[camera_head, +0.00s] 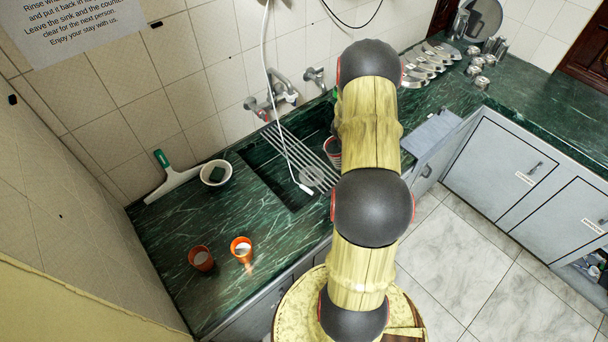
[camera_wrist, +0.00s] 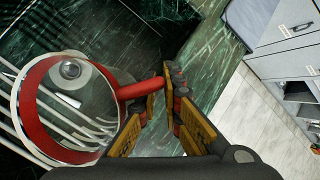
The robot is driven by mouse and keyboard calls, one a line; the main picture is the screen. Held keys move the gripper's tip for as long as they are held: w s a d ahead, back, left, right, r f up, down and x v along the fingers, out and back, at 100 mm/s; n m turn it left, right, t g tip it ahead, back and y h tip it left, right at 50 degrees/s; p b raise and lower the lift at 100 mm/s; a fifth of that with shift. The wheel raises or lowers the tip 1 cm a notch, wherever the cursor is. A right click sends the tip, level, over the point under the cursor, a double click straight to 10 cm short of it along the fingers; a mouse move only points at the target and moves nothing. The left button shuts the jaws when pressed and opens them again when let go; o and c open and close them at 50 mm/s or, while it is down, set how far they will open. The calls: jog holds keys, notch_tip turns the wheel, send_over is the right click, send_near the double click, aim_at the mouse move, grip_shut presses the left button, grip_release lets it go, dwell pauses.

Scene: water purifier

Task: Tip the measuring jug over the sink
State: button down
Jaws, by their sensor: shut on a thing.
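The measuring jug (camera_wrist: 30,90) is clear with a red rim and a red handle (camera_wrist: 138,88). In the wrist view it is at the left, over the metal rack bars and the dark sink. I look into its round opening; I cannot tell how far it is tilted. My gripper (camera_wrist: 166,98) is shut on the handle. In the head view my arm hides the gripper, and a small red-rimmed part of the jug (camera_head: 332,152) shows beside the arm. The sink (camera_head: 262,160) is set in the green counter, with a rack (camera_head: 290,146) across part of it.
A white hose (camera_head: 279,110) hangs into the sink from above, near the wall taps (camera_head: 282,88). Metal dishes (camera_head: 425,62) are at the back right.

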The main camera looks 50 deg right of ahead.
jog(key=t+y+p, duration=0.1)
jog(key=p, duration=0.2)
jog(key=s+d+f+t+y+p, duration=0.1)
jog(key=p, duration=0.3)
jog(key=shift+s+d+f+m, duration=0.1)
jog(key=shift+d+f+m, duration=0.05)
jog(key=shift+d+m, duration=0.15)
jog(key=shift+f+y+p, duration=0.2)
jog(key=shift+y+p, duration=0.15)
jog(key=shift+y, duration=0.05)
jog(key=shift+a, duration=0.1)
